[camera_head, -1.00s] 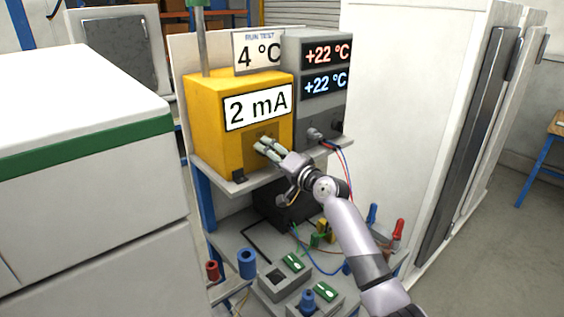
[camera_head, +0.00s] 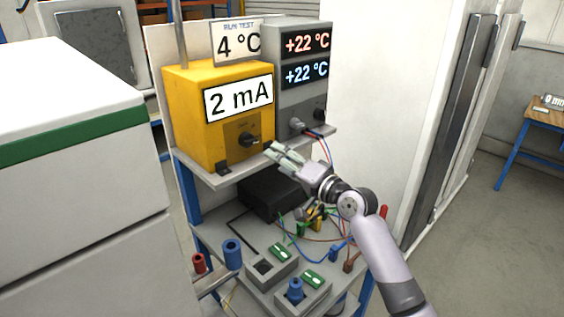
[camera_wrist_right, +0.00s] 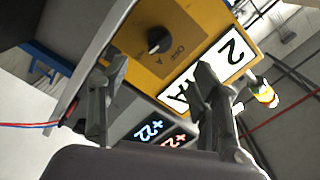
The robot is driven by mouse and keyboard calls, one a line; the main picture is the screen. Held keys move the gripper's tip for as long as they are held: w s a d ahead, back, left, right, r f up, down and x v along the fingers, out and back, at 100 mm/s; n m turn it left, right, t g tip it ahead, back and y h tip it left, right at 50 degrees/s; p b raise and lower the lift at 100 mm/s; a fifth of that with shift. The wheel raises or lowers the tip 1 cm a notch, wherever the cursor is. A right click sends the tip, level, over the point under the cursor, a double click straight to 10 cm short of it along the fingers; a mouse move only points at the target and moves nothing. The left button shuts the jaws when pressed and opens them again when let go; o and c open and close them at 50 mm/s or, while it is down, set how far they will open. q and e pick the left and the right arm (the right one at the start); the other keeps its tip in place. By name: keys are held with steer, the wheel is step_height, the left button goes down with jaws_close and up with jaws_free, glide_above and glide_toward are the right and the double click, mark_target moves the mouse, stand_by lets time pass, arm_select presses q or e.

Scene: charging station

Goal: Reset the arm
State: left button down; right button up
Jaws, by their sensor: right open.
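My right gripper (camera_head: 276,153) is open and empty, in front of the upper shelf's edge and to the right of the yellow box's knob. The yellow box (camera_head: 190,112) shows "2 mA" and has a black knob (camera_head: 249,139) on its front. My left gripper is not in view.
A grey unit (camera_head: 297,99) reading "+22 °C" twice stands beside the yellow box on the shelf (camera_head: 230,178). Below are a black box (camera_head: 268,196), coloured wires and green-switch modules (camera_head: 281,252). A white cabinet (camera_head: 75,130) stands left; floor (camera_head: 490,240) is open at right.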

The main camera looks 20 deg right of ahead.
steer(key=s+a+f+n+g+h, duration=0.1)
steer(key=s+a+f+n+g, duration=0.25)
steer(key=s+f, duration=0.55)
steer(key=s+a+f+n+g+h, duration=0.1)
steer(key=s+a+f+n+g, duration=0.4)
steer(key=f, duration=0.6)
steer(key=s+d+f+n+g+h, duration=0.1)
steer(key=s+f+g+h, duration=0.2)
steer(key=s, duration=1)
steer(key=s+d+f+n+g+h, duration=0.15)
steer(key=s+f, duration=0.35)
steer(key=s, duration=0.9)
step_height(320, 180, down, 26)
steer(key=g+b, duration=0.2)
steer(key=s+d+f+g+b, duration=0.1)
steer(key=s+d+f, duration=0.2)
steer(key=s+f, duration=1.4)
step_height(320, 180, down, 3)
steer(key=shift+r, duration=0.1)
